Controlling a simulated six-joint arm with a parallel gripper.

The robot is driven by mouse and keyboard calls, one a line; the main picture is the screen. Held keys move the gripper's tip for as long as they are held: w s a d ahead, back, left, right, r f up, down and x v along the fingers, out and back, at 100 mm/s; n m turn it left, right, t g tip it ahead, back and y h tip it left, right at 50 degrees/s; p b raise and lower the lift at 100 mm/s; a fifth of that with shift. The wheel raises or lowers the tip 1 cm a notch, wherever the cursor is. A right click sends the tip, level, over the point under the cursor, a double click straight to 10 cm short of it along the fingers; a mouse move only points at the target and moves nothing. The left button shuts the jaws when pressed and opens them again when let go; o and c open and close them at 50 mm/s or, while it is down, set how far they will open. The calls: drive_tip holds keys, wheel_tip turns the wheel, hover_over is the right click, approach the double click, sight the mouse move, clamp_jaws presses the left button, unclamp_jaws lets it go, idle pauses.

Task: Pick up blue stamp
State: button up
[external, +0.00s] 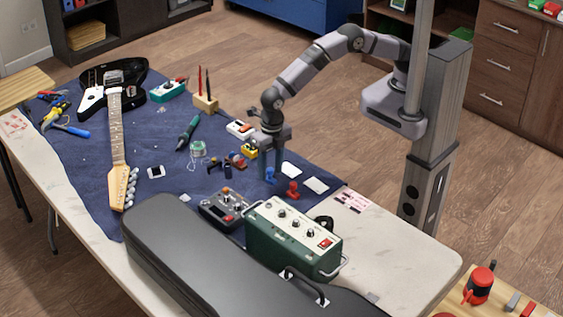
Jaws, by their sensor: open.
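The blue stamp (270,175) stands on the dark blue cloth near the right end of the table. My gripper (271,166) points straight down right at it, with its jaws open. The fingers appear to be at or just above the stamp, one toward each side, and partly cover it. Whether they touch it cannot be told from this distance. A similar red stamp (293,190) stands just to the right and nearer the camera.
A green amplifier (292,240), a grey pedal (226,209) and a black guitar case (190,255) fill the near side. Small coloured parts (235,160) and a yellow item (249,151) lie close left. A guitar (116,130) lies farther left.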

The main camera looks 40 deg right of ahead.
sight(270, 168)
drive_tip(key=shift+f, duration=0.85)
clamp_jaws()
wheel_tip(270, 168, up, 10)
drive_tip(key=shift+r+b, duration=0.1)
drive_tip(key=shift+b, duration=0.75)
